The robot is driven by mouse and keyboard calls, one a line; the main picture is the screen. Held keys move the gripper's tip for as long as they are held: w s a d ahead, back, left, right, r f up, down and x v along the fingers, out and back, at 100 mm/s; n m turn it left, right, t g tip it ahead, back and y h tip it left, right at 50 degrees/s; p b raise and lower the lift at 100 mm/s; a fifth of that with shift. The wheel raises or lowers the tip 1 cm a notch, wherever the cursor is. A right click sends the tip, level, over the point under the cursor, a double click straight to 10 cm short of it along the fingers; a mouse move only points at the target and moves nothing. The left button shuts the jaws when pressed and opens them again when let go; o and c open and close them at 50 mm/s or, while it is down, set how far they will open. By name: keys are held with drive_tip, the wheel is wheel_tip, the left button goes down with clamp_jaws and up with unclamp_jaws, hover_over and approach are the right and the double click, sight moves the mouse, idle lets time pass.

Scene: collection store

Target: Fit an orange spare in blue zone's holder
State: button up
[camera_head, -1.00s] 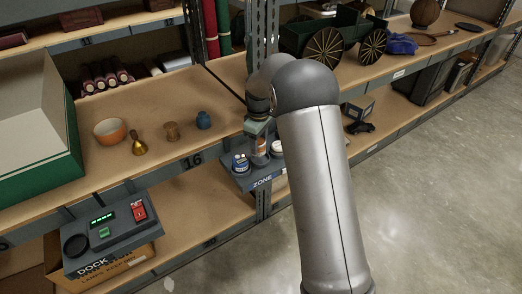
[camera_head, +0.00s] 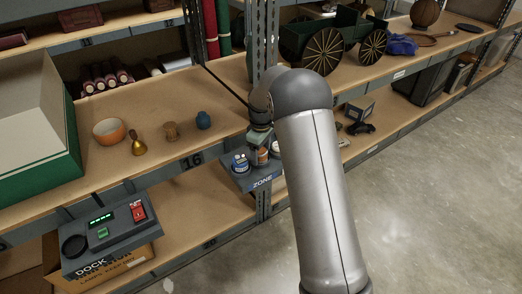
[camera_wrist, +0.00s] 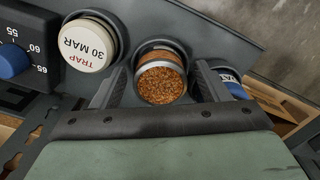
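An orange canister (camera_wrist: 161,82) with orange-brown granules showing at its top stands between the two fingers of my gripper (camera_wrist: 160,66) in the wrist view. In the head view the orange canister (camera_head: 262,157) is low over the grey ZONE holder (camera_head: 261,182), under my gripper (camera_head: 261,143). Whether it is fully seated is hidden. A blue-and-white canister (camera_head: 240,163) stands to its left in the holder; it shows at the right in the wrist view (camera_wrist: 232,82). A white-lidded trap marked 30 MAR (camera_wrist: 88,44) stands on its other side.
A blue-knobbed dial (camera_wrist: 12,62) is beside the trap. A bowl (camera_head: 108,131), a brass bell (camera_head: 138,145) and small pots occupy the upper shelf. A steel post (camera_head: 264,50) rises behind my gripper.

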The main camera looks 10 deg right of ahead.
sight(261, 150)
drive_tip(key=shift+r, duration=0.1)
wheel_tip(261, 150, up, 13)
drive_tip(key=p, duration=0.2)
drive_tip(key=s+r+m, duration=0.2)
drive_tip(key=s, duration=0.7)
drive_tip(key=s+r+m, duration=0.2)
drive_tip(key=s+m, duration=0.1)
drive_tip(key=s, duration=0.6)
drive_tip(key=s+f+m, duration=0.2)
drive_tip(key=s, duration=0.8)
drive_tip(key=s+f+m, duration=0.2)
drive_tip(key=s, duration=0.8)
drive_tip(key=shift+a+m, duration=0.25)
drive_tip(key=shift+m, duration=0.05)
wheel_tip(261, 150, down, 7)
drive_tip(key=b, duration=0.6)
drive_tip(key=shift+r+g, duration=0.2)
drive_tip(key=shift+g, duration=0.1)
